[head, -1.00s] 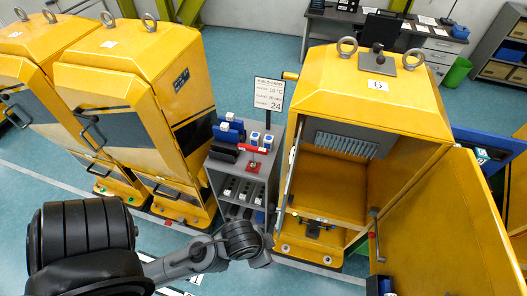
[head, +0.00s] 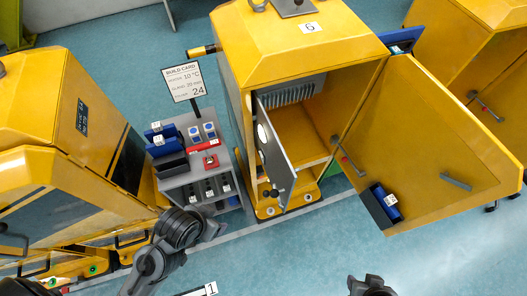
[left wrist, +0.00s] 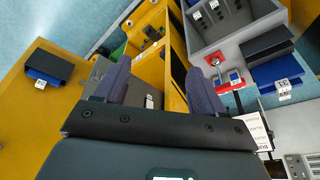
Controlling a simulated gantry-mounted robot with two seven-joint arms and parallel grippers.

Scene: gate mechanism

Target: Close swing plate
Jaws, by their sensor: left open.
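The swing plate (head: 272,150) is a dark grey panel inside the opening of the yellow cabinet marked 6 (head: 290,45). It stands swung out at the opening's left side, with a white round mark and a dark knob low down. My left gripper (left wrist: 160,82) is open in the left wrist view, with a grey panel (left wrist: 98,70), likely the plate, beyond its left finger. I see no contact. In the head view my left arm ends left of and below the plate; its fingertips are unclear. A dark part, possibly my right gripper (head: 372,287), shows at the bottom edge, its jaws unclear.
The cabinet's large yellow door (head: 430,150) is wide open to the right, carrying a blue and black box (head: 384,205). A grey shelf unit (head: 225,160) with blue and red items and a build card (head: 184,80) stands left of the cabinet.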

